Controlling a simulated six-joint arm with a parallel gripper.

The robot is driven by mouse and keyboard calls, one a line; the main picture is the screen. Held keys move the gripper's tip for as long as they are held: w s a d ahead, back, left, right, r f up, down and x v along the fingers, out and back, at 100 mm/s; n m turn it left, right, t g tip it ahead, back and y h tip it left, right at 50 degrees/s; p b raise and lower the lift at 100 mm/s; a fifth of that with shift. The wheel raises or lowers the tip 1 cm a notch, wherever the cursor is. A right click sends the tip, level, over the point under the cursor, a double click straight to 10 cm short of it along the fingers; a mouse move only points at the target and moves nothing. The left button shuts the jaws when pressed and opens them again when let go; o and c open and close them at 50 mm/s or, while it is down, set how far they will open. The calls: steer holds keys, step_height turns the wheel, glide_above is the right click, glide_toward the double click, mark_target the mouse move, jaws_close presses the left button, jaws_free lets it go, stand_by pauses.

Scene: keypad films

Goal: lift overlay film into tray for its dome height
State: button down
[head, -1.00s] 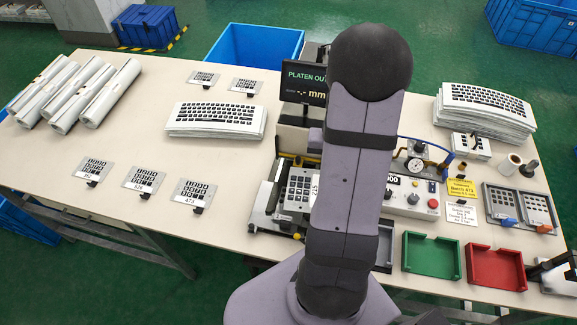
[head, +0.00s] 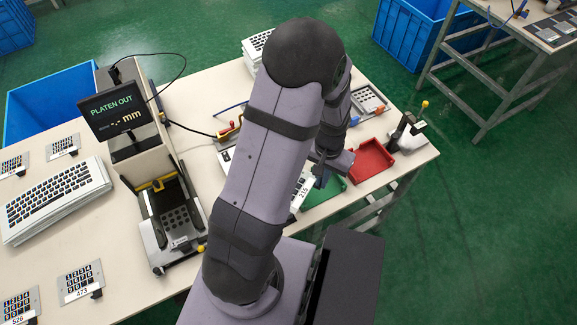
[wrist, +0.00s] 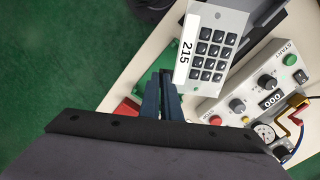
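The overlay film (head: 303,191), a pale keypad sheet labelled 215 with dark keys, hangs at my gripper (head: 321,174). It also shows large in the wrist view (wrist: 212,45). My gripper's dark blue fingers (wrist: 160,78) are close together at the film's label edge and appear shut on it; the contact itself is hard to see. The film is off the gauge platen (head: 177,222) and near the green tray (head: 328,192), which it and my arm partly cover. The red tray (head: 371,160) is empty, to the right. I cannot clearly see a grey tray.
The gauge display (head: 113,106) reads PLATEN OUT with no millimetre value. A stack of keyboard films (head: 55,200) lies left. A small device (head: 407,135) stands beyond the red tray.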

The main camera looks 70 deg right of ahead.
steer(key=s+d+m, duration=0.3)
steer(key=s+m, duration=0.3)
steer(key=shift+d+f, duration=0.25)
steer(key=shift+f, duration=0.2)
steer(key=shift+w, duration=0.1)
steer(key=shift+f+b, duration=2.8)
steer(key=shift+f, duration=1.3)
steer(key=shift+f, duration=0.4)
steer(key=c, duration=1.9)
jaws_free()
